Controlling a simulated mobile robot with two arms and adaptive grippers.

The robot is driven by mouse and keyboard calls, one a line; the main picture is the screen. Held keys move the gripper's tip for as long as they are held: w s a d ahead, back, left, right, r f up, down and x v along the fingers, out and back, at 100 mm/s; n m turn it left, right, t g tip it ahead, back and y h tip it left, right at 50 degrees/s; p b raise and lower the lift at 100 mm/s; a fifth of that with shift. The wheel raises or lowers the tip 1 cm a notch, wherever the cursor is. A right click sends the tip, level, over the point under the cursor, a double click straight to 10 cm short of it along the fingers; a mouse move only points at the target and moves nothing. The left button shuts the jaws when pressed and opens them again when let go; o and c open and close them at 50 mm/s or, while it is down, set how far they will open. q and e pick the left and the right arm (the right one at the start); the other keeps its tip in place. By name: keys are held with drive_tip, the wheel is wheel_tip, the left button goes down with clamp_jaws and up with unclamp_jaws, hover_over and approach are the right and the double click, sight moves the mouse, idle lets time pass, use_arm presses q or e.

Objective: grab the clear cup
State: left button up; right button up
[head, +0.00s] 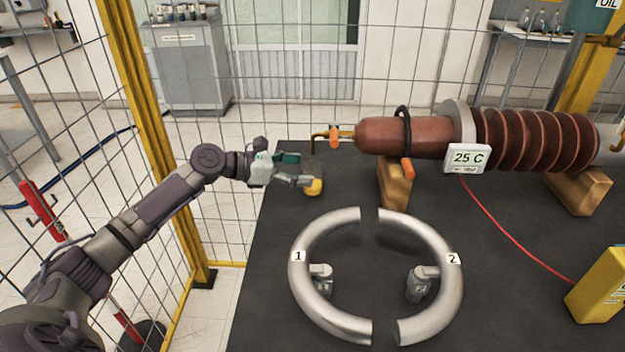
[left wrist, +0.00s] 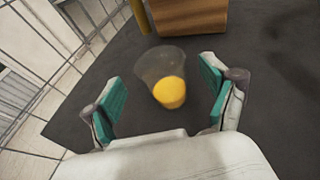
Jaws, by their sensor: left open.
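The clear cup (left wrist: 160,68) stands on the dark table, with yellow content low in it. In the head view the clear cup (head: 313,184) is near the table's far left edge, below the bushing's tap; its clear wall is hard to make out. My left gripper (head: 296,170) is open beside the cup, on its left. In the left wrist view the left gripper (left wrist: 162,100) has its green-padded fingers apart, with the cup between and a little beyond them. I cannot tell whether a finger touches it. My right gripper is not in view.
A brown bushing (head: 400,135) lies on wooden blocks (head: 396,185), with a tap (head: 334,137) above the cup. Two grey half rings (head: 300,270) lie in front. A yellow box (head: 600,288) stands at right. Wire fencing (head: 290,60) surrounds the table.

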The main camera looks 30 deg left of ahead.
use_arm(q)
drive_tip(key=x, duration=0.3)
drive_tip(key=shift+w+d, duration=0.2)
drive_tip(key=shift+d, duration=0.05)
drive_tip(key=shift+s, duration=0.1)
drive_tip(key=shift+c, duration=0.2)
drive_tip(key=c, duration=1.2)
